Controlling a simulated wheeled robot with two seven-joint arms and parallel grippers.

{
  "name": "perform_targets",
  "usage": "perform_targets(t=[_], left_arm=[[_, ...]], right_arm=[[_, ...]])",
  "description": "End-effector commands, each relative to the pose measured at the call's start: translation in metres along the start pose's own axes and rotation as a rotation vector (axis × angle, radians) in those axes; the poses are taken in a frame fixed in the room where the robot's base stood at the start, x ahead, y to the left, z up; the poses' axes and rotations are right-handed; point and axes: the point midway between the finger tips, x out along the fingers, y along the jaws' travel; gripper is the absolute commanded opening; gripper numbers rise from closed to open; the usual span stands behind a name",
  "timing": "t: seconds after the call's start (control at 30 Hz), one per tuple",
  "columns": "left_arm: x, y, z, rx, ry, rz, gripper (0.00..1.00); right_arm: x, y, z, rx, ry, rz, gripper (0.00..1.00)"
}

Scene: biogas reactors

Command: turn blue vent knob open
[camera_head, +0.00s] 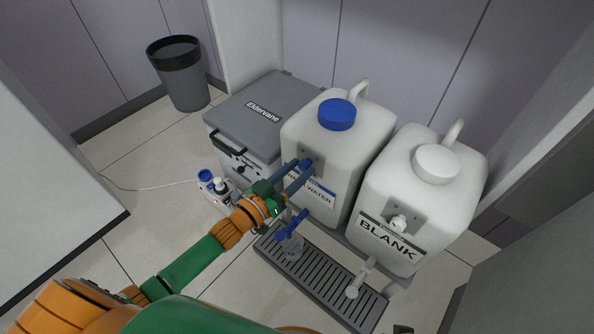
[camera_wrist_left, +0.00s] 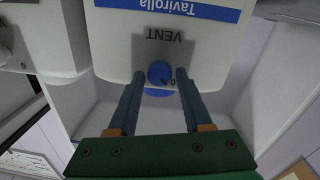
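The blue vent knob (camera_head: 305,164) is on the white water container (camera_head: 345,150) with the blue cap. In the left wrist view the knob (camera_wrist_left: 159,72) sits below the word VENT, which appears upside down, with a pointer mark and a "0" beside it. My left gripper (camera_head: 307,167) reaches the container's front. Its two blue-grey fingers (camera_wrist_left: 160,76) stand apart on either side of the knob, with narrow gaps showing. Whether the fingertips touch the container face is unclear. My right gripper does not show clearly.
A second white container marked BLANK (camera_head: 415,200) stands to the right. A grey Eldervane box (camera_head: 265,110) stands to the left. Below are a blue tap (camera_head: 291,224), a white tap (camera_head: 360,279) and a slotted drip tray (camera_head: 318,281). Small bottles (camera_head: 213,184) sit left of the gripper.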

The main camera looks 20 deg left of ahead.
Motion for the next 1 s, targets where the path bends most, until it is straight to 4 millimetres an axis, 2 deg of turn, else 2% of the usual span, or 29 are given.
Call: perform_targets(t=[0.03,0.1,0.17,0.47,0.57,1.0], left_arm=[[0.000,0.000,0.000,0.000,0.000,0.000,0.34],[0.000,0.000,0.000,0.000,0.000,0.000,0.15],[0.000,0.000,0.000,0.000,0.000,0.000,0.00],[0.000,0.000,0.000,0.026,-0.001,-0.001,0.00],[0.000,0.000,-0.001,0.064,-0.003,-0.001,0.00],[0.000,0.001,-0.002,0.428,-0.020,-0.005,0.00]], right_arm=[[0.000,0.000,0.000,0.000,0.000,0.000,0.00],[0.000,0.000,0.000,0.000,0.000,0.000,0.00],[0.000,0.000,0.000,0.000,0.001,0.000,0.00],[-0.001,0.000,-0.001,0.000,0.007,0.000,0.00],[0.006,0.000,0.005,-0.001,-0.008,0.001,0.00],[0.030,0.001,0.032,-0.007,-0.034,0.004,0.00]])
